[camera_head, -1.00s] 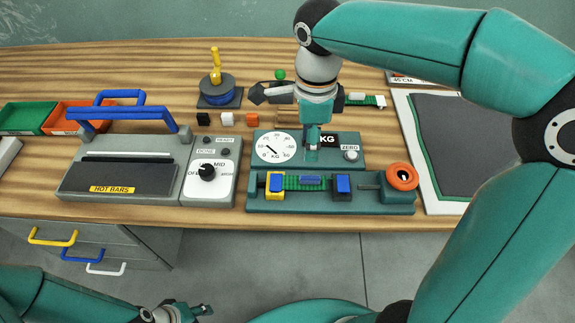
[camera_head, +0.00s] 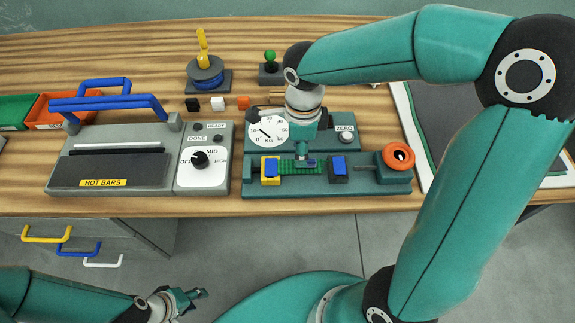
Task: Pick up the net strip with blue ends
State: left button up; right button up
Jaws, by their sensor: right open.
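A green net strip (camera_head: 287,167) lies in the teal tester (camera_head: 380,188) at the front middle of the table. It spans between a yellow clamp with a blue block (camera_head: 270,173) and a dark clamp with a blue block (camera_head: 338,171). A small blue piece shows at the strip's middle, under my gripper. The strip's end colours cannot be told apart from the blocks. My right gripper (camera_head: 303,160) points down over the strip, open; whether it touches is unclear, and its fingers are partly hidden. My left gripper (camera_head: 196,294) is low in front of the table, away from the strip; its jaw state is unclear.
A hot-bar sealer (camera_head: 110,168) with a blue handle stands left. A KG dial (camera_head: 266,132) is behind the strip; an orange ring (camera_head: 398,156) is at the tester's right end. A blue spool (camera_head: 207,76) stands behind. My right arm covers the back right.

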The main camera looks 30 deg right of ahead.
aim_at(291, 166)
jog(key=f, duration=0.5)
jog(key=shift+s+d+p, duration=0.15)
jog(key=shift+s+p, duration=0.1)
jog(key=shift+p, duration=0.15)
jog(key=c, duration=0.8)
jog(key=shift+o, duration=0.2)
jog(key=shift+r, duration=0.15)
